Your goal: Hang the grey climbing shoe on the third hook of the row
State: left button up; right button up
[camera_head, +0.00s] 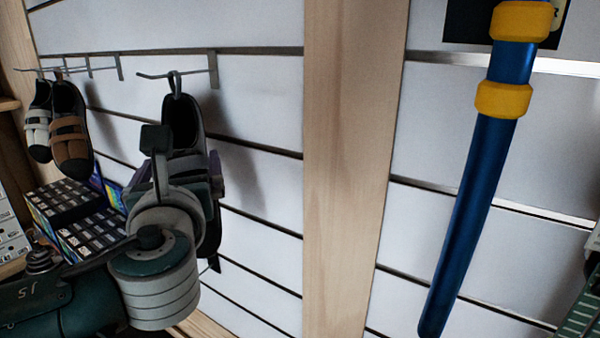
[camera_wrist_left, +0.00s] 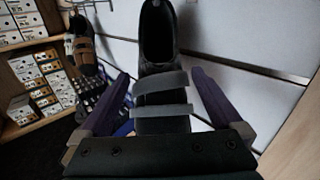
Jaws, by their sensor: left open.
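The grey climbing shoe (camera_head: 185,125) hangs toe down, with its heel loop around the hook (camera_head: 200,72) nearest to me. It also shows upright in the middle of the left wrist view (camera_wrist_left: 158,50), with two light grey straps. My left gripper (camera_head: 183,172) is in front of the shoe and hides part of it in the head view. In the left wrist view its purple fingers (camera_wrist_left: 160,78) are spread, one on each side of the shoe, apart from it. My right gripper is not in view.
A brown shoe (camera_head: 70,135) and a white shoe (camera_head: 38,130) hang on hooks farther left. Stacked boxes (camera_head: 65,200) stand below them. A wooden post (camera_head: 345,170) and a blue pole with yellow bands (camera_head: 475,190) are to the right.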

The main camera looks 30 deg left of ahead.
aim_at(182, 133)
pick_arm(q)
jog(key=b+x, duration=0.2)
jog(key=x, duration=0.5)
jog(key=shift+f, duration=0.15)
jog(key=shift+w+a, duration=0.35)
jog(key=shift+w, duration=0.05)
jog(key=c, duration=1.4)
jog(key=shift+s+r+p, duration=0.25)
jog(key=shift+r+p, duration=0.55)
jog(key=shift+p, duration=0.15)
jog(key=shift+s, duration=0.1)
